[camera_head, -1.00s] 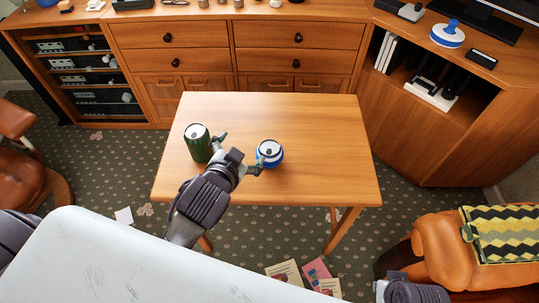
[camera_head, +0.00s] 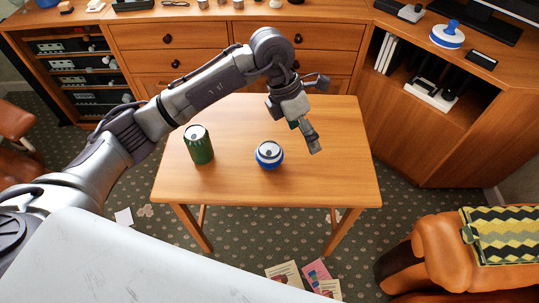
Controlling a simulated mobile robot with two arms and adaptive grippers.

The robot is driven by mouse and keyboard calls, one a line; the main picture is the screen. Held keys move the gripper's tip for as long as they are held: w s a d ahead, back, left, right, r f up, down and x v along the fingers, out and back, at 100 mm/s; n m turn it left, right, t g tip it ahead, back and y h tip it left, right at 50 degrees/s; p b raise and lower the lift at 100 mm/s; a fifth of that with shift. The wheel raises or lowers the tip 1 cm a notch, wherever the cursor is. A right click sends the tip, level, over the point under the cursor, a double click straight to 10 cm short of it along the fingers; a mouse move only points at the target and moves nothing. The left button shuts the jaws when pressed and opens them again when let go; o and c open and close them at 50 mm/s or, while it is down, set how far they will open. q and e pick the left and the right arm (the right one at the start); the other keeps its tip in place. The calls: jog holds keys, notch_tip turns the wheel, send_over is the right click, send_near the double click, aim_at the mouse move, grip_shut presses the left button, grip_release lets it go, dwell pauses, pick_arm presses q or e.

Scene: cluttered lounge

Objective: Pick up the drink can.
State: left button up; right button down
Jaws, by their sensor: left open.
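A green drink can (camera_head: 199,150) with a silver top stands upright at the left of the small wooden table (camera_head: 230,190). A shorter blue and white round object with a silvery top (camera_head: 269,155) stands to its right; I cannot tell if it is also a can. My left gripper (camera_head: 305,137) is open and empty, above the table. It is to the right of the blue and white object and well clear of the green can. My left arm reaches across behind the green can in the picture. My right gripper is not in view.
A wooden cabinet with drawers (camera_head: 267,33) stands behind the table, and a corner unit (camera_head: 440,135) stands at the right. An orange armchair (camera_head: 440,245) is at lower right. Papers (camera_head: 285,273) lie on the carpet. The table's right side and front are bare.

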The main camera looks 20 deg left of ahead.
aim_at(270, 148)
pick_arm(q)
jog(key=w+a+r+n+y, duration=0.1)
jog(key=w+a+y, duration=0.25)
jog(key=a, duration=0.55)
jog(key=shift+y, duration=0.45)
jog(key=f, duration=0.4)
jog(key=s+f, duration=0.1)
jog(key=f, duration=0.2)
jog(key=shift+d+f+b, duration=0.1)
jog(key=shift+f+b, duration=0.2)
jog(key=shift+f, duration=0.35)
jog(key=f, duration=0.2)
jog(key=s+f, duration=0.1)
jog(key=f, duration=0.1)
jog(key=shift+d+f, duration=0.1)
jog(key=shift+d, duration=0.1)
jog(key=shift+f, duration=0.4)
jog(key=shift+w+f, duration=0.1)
jog(key=c, duration=0.8)
jog(key=shift+c, duration=1.3)
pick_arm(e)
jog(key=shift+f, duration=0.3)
